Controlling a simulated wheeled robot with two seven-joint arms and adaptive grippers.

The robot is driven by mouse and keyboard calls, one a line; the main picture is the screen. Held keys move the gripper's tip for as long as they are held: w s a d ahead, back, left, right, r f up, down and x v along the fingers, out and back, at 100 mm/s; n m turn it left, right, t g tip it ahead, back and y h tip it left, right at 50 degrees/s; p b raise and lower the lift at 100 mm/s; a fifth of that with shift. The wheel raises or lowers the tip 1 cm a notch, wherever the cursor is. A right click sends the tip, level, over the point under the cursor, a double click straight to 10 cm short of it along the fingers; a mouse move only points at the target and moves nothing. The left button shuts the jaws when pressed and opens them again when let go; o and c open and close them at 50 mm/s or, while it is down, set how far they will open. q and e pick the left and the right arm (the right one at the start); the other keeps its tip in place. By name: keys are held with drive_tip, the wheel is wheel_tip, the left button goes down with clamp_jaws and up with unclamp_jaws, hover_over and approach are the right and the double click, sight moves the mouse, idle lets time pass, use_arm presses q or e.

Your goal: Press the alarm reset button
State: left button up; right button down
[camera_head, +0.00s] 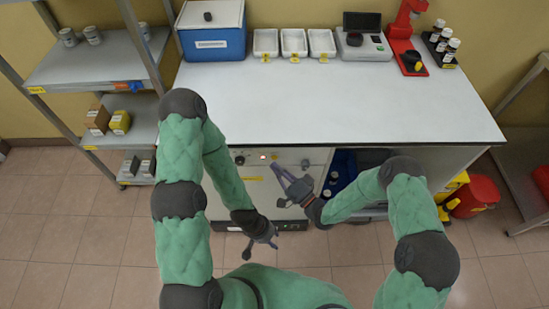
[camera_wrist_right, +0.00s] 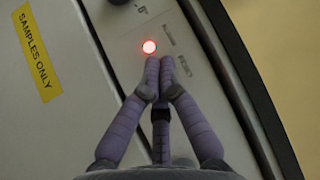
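A small round red-lit button (camera_head: 263,156) is on the pale front panel (camera_head: 250,167) under the bench top. In the right wrist view the glowing button (camera_wrist_right: 149,46) sits just beyond my fingertips, slightly to their left. My right gripper (camera_head: 277,170) is in front of the panel, and its fingers (camera_wrist_right: 160,62) are together with nothing between them. I cannot tell whether the tips touch the panel.
The bench top (camera_head: 250,105) overhangs above. An open compartment with a blue bin (camera_head: 343,165) is to the right.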

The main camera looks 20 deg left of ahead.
drive_tip(key=shift+w, duration=0.15)
drive_tip(key=shift+w+a, duration=0.1)
drive_tip(key=shift+w, duration=0.2)
drive_tip(key=shift+w+a+b, duration=0.1)
drive_tip(key=shift+w+b, duration=0.2)
drive_tip(key=shift+b, duration=0.15)
idle(1.0)
drive_tip(key=shift+s, duration=0.1)
drive_tip(key=shift+s+d, duration=0.25)
drive_tip(key=shift+s, duration=0.4)
drive_tip(key=shift+s, duration=0.1)
drive_tip(key=shift+s+d+p, duration=0.15)
drive_tip(key=shift+s+d, duration=0.05)
drive_tip(key=shift+s, duration=0.55)
drive_tip(key=shift+s+d+p, duration=0.15)
drive_tip(key=shift+s+d, duration=0.1)
drive_tip(key=shift+s, duration=0.55)
drive_tip(key=shift+s+d+p, duration=0.15)
drive_tip(key=shift+s+d, duration=0.05)
drive_tip(key=shift+s, duration=0.55)
